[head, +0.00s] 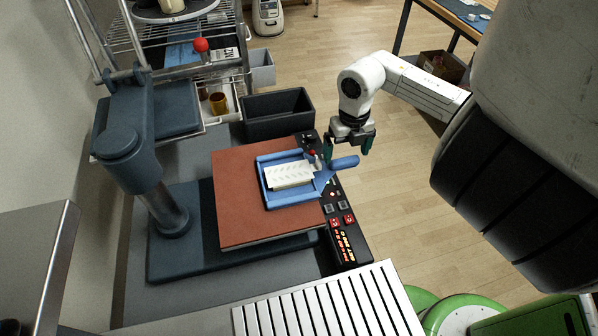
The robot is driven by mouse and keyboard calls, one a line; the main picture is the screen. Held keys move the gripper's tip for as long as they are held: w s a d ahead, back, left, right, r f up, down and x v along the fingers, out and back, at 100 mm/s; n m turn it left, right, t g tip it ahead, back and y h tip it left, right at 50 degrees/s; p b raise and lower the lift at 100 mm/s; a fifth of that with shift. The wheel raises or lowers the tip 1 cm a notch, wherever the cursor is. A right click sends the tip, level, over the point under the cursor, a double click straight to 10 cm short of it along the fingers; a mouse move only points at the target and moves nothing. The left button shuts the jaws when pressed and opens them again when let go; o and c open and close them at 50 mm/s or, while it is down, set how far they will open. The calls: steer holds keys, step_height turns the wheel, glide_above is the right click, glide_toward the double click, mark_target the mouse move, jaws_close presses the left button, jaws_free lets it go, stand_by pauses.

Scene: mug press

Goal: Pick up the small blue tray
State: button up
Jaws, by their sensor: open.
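The small blue tray (272,204) lies on the reddish-brown press bed, with its blue handle (345,162) sticking out to the right past the bed's edge. A pale, patterned flat piece (290,174) lies inside the tray. My gripper (350,149) is open and points down, just above and beside the handle in the picture. Its dark green fingers hold nothing that I can see. I cannot tell how far above the handle the fingertips are.
The press (130,150) has its upper plate swung to the left. A control panel (340,215) runs along the bed's right edge. A dark open bin (278,113) stands behind. A slatted white rack (335,303) is in front.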

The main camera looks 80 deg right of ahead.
steer(key=shift+f, duration=1.4)
steer(key=shift+c, duration=0.3)
steer(key=shift+r, duration=0.1)
steer(key=c, duration=0.9)
